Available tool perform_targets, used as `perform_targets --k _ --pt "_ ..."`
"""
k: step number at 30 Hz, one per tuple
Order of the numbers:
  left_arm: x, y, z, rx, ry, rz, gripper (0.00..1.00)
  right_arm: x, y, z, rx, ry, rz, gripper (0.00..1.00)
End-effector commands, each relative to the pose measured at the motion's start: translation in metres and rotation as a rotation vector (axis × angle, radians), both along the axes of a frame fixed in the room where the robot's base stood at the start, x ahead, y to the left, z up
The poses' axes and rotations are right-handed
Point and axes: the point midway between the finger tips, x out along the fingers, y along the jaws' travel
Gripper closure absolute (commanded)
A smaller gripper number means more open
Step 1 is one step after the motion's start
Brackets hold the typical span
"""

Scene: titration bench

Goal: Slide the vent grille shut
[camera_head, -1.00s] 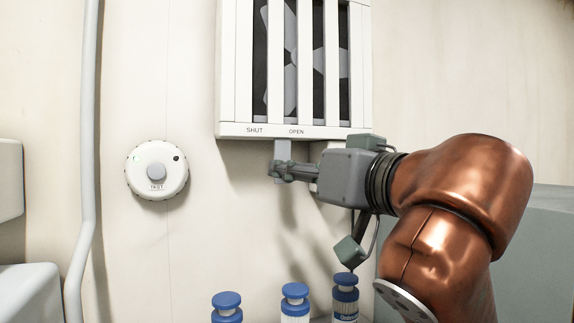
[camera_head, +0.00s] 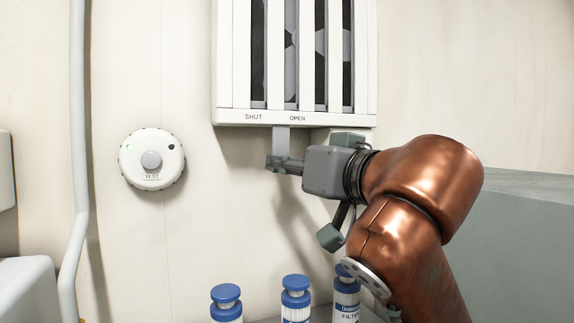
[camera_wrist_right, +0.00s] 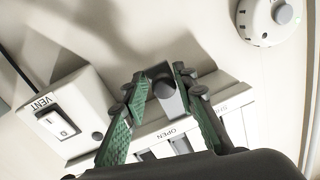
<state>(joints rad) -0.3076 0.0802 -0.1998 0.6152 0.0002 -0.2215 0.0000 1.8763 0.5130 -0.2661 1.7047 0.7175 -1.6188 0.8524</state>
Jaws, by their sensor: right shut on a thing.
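The white vent grille (camera_head: 345,118) hangs on the wall at the top of the head view, with dark gaps open between its upright slats. A grey slide tab (camera_head: 281,139) hangs below its lower edge, between the labels SHUT and OPEN and nearer OPEN. My right gripper (camera_head: 277,164) reaches in from the right and is shut on the lower end of this tab. In the right wrist view, the green-sided fingers (camera_wrist_right: 160,82) stand on both sides of the tab (camera_wrist_right: 169,98). My left gripper is out of view.
A round white detector (camera_head: 152,160) marked TEST is on the wall to the left, with clear wall between it and my gripper. Blue-capped bottles (camera_head: 296,300) stand below. A VENT switch box (camera_wrist_right: 62,118) shows in the wrist view.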

Motion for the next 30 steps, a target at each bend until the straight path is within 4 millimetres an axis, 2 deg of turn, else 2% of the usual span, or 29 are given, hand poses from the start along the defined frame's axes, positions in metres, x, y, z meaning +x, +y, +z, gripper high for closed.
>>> perform_targets --k 3,12,20,28,29,30 --pt "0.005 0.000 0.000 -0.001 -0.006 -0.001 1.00 -0.002 0.000 0.002 0.003 -0.005 0.002 1.00" --pt "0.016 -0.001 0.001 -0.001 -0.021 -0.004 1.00 -0.004 0.001 0.003 0.003 -0.006 0.004 1.00" --pt "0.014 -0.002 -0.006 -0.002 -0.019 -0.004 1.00 -0.017 0.030 0.003 0.005 -0.008 0.007 1.00" --pt "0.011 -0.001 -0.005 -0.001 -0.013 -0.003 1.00 -0.018 0.035 0.003 0.004 -0.008 0.012 1.00" --pt "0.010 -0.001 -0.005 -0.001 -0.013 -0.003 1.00 -0.018 0.035 0.004 0.004 -0.008 0.012 0.73" --pt "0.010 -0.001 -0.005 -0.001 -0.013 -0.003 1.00 -0.018 0.035 0.004 0.005 -0.009 0.012 0.70"
